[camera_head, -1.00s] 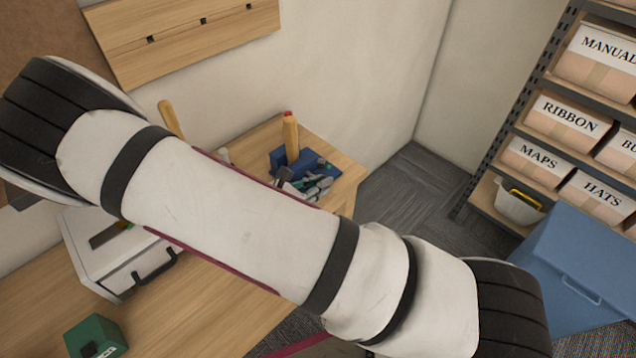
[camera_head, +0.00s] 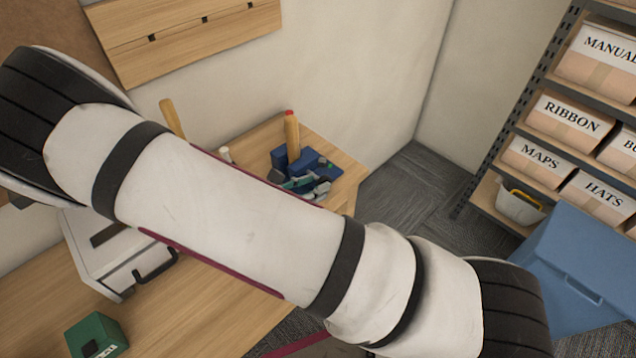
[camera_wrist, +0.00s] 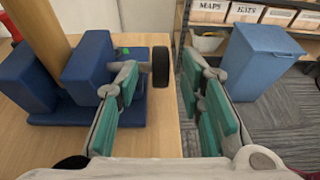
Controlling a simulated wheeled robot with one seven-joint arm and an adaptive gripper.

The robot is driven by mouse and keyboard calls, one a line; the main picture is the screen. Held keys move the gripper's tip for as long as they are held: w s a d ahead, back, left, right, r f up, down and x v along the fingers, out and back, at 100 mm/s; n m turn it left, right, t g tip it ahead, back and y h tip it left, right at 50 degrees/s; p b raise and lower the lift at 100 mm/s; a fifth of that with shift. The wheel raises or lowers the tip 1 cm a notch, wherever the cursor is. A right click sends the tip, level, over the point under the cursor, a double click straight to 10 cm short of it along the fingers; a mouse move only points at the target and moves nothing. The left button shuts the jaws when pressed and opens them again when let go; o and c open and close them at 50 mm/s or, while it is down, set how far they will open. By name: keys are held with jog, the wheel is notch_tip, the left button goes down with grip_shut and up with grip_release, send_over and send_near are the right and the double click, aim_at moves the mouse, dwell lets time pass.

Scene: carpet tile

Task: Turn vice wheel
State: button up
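The blue vice (camera_head: 309,158) stands near the corner of the workbench, with an upright wooden piece (camera_head: 291,135) between its jaws. In the wrist view the vice body (camera_wrist: 88,62) is at the left. Its black wheel (camera_wrist: 160,67) shows in the gap between my fingertips, nearer the left finger. My gripper (camera_wrist: 158,85) is open, with teal pads on both fingers, and the pads do not close on the wheel. In the head view my gripper (camera_head: 310,183) is small beside the vice, and my arm hides part of the bench. The wheel cannot be made out there.
The bench (camera_head: 180,315) also holds a white case (camera_head: 125,262) and a green box (camera_head: 96,335). A blue bin (camera_head: 580,265) stands on the carpet at right, before shelves of labelled boxes (camera_head: 565,125). Carpet floor beyond the bench corner is clear.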

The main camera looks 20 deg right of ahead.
jog(key=v, duration=0.9)
jog(key=shift+a+r, duration=0.1)
jog(key=shift+a, duration=0.05)
